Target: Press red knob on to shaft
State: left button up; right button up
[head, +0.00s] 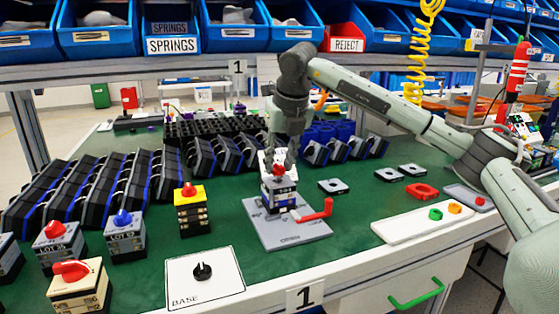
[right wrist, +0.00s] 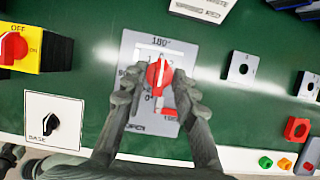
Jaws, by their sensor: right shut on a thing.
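The red knob (head: 279,170) is on top of the dark switch body (head: 280,196), over its shaft. The body stands upright on the grey fixture plate (head: 290,236), which has a red lever (head: 317,210) at its right. My right gripper (head: 278,160) comes down from above and is shut on the red knob. The shaft is hidden under the knob, so I cannot tell how far down the knob sits. My left gripper is not in view.
A yellow switch with a red knob (head: 191,210) stands left of the fixture, and a white BASE card (head: 222,285) lies in front. Several other switches stand at the left. A white tray (head: 400,229) with small coloured parts lies at the right. Racks of dark units fill the back.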

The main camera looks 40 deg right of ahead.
jog(key=shift+f+b, duration=0.75)
jog(key=shift+f, duration=0.3)
jog(key=o, duration=0.9)
jog(key=shift+r, duration=0.15)
jog(key=v, duration=1.1)
jog(key=shift+s+r, duration=0.3)
jog(key=shift+r, duration=0.05)
